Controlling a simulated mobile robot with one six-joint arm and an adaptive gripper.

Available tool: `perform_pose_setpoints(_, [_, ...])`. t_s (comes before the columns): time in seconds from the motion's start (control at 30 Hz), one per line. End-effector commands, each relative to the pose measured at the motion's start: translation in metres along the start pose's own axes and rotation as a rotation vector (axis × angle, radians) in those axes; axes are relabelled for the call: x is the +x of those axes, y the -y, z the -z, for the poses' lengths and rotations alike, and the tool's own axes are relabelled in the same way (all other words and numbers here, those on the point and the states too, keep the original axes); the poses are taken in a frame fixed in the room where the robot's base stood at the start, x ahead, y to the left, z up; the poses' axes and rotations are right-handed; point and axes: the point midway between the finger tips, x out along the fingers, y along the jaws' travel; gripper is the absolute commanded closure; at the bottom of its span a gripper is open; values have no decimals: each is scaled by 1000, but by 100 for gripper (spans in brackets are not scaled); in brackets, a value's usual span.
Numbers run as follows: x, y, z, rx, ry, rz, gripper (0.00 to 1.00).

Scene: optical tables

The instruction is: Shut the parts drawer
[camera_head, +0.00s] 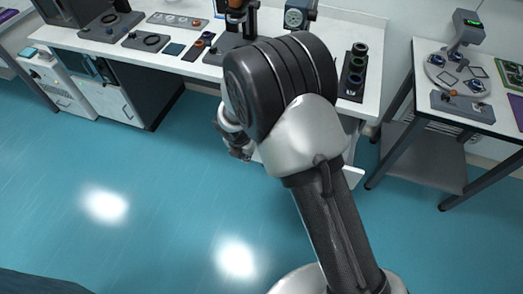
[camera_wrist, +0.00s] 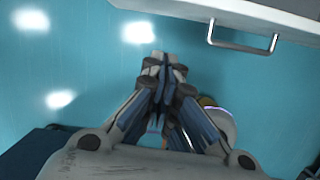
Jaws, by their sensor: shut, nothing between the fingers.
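In the wrist view a pale drawer (camera_wrist: 225,12) with a silver bar handle (camera_wrist: 242,48) shows at the upper right, above the blue floor. I take it for the parts drawer; how far it stands out cannot be judged there. My gripper (camera_wrist: 161,62) is shut and empty, its fingertips left of the handle and apart from it in the picture. In the head view my gripper (camera_head: 240,152) shows partly behind my arm, in front of the bench. A pale edge right of my arm may be the drawer (camera_head: 353,178); my arm hides most of that area.
The white bench (camera_head: 190,66) carries small trays, instruments and a dark holder with rings (camera_head: 354,72). A dark cabinet (camera_head: 150,90) stands under its left part. A second table (camera_head: 425,85) with a lower shelf stands at the right. The blue floor (camera_head: 150,190) at left is clear.

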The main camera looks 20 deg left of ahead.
Motion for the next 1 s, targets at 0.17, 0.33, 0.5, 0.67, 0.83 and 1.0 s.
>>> perform_pose_setpoints(0.17, [20,-8,11,-84,-5,-3,100])
perform_pose_setpoints(0.33, [46,-7,12,-81,-7,0,100])
perform_pose_setpoints(0.5, [84,-7,12,-78,-7,-1,100])
perform_pose_setpoints(0.67, [117,-7,12,-78,-7,-1,100])
perform_pose_setpoints(0.83, [122,-9,-13,-74,-4,-3,100])
perform_pose_setpoints(1.0, [124,-10,-26,-77,-4,-2,100])
